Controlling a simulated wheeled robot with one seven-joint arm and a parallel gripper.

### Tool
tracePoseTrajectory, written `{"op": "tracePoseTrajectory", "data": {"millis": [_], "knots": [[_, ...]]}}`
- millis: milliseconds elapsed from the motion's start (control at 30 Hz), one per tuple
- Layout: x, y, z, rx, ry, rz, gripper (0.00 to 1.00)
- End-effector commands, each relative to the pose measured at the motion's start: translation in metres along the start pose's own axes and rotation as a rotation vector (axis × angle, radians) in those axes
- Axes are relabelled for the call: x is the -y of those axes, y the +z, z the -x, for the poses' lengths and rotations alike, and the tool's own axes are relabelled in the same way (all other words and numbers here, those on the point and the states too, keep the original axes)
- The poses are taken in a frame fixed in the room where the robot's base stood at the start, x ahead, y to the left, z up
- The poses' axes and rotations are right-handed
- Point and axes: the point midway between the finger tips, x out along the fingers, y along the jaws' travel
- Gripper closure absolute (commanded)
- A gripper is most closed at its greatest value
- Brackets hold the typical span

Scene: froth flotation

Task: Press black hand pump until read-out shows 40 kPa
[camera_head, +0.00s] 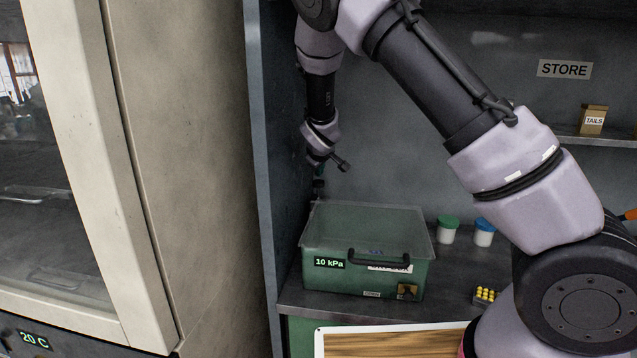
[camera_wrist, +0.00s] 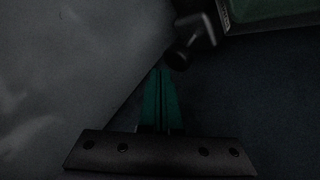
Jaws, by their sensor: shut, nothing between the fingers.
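A black knob-like part, which looks like the hand pump (camera_head: 318,186), is at the box's back left corner. In the wrist view the black pump (camera_wrist: 190,42) sticks out beside the box's green edge (camera_wrist: 275,14). My gripper (camera_head: 320,171) points down just above the pump. In the wrist view the teal fingers (camera_wrist: 160,84) are shut and empty, with their tips close to the pump's round end. I cannot tell whether they touch.
The cabinet's left wall (camera_head: 262,180) is close beside my gripper. A green-lidded jar (camera_head: 447,233) and a blue-lidded jar (camera_head: 484,235) stand right of the box. A TAILS carton (camera_head: 592,120) is on an upper ledge.

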Motion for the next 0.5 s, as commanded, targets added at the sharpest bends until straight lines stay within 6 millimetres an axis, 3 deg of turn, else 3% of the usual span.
{"op": "tracePoseTrajectory", "data": {"millis": [167,500], "knots": [[-0.001,-0.002,0.002,-0.001,0.000,-0.001,1.00],[-0.018,-0.019,0.025,-0.003,0.000,-0.001,1.00]]}}
